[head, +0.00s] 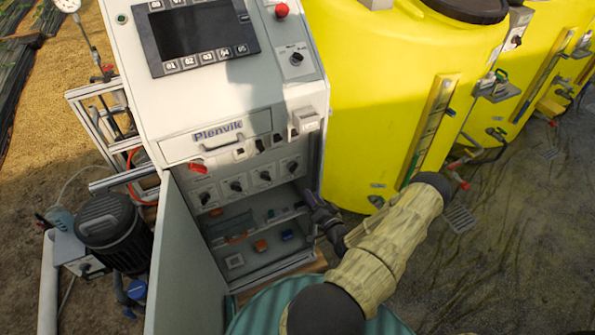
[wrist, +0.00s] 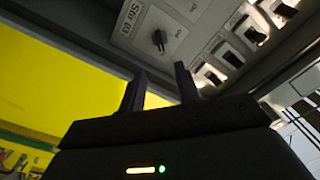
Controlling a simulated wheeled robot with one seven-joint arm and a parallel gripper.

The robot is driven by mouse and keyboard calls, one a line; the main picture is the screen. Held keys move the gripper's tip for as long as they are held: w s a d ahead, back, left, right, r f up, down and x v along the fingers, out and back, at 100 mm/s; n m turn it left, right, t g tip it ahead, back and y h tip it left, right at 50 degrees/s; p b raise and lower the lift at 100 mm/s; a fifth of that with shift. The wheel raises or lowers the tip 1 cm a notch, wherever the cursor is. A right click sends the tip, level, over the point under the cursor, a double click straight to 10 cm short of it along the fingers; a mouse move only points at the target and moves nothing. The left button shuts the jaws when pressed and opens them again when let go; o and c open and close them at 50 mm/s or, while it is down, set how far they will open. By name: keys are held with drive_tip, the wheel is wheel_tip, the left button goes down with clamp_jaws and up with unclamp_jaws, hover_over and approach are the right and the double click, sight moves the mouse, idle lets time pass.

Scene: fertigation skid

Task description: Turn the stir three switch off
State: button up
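The stir three switch (wrist: 159,41) is a black rotary knob on a grey panel in the wrist view, with a "Stir 03" label beside it. Its exact setting is hard to read. In the head view a row of similar black knobs (head: 265,176) runs across the cabinet below the drawer; I cannot tell which is stir three. My gripper (wrist: 158,88) is open, its two dark fingers apart and empty, with the knob beyond the fingertips and not touched. In the head view my gripper (head: 316,205) is at the right edge of the cabinet opening.
The open cabinet door (head: 187,265) hangs at the left. Several lit rocker switches (wrist: 230,57) lie right of the knob in the wrist view. A shelf with small coloured parts (head: 262,245) is below the knobs. Yellow tanks (head: 385,90) stand close on the right.

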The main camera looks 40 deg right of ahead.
sight(295, 169)
drive_tip(key=p+x, duration=0.2)
drive_tip(key=x, duration=1)
drive_tip(key=shift+w+d, duration=0.15)
drive_tip(key=shift+w, duration=0.15)
clamp_jaws()
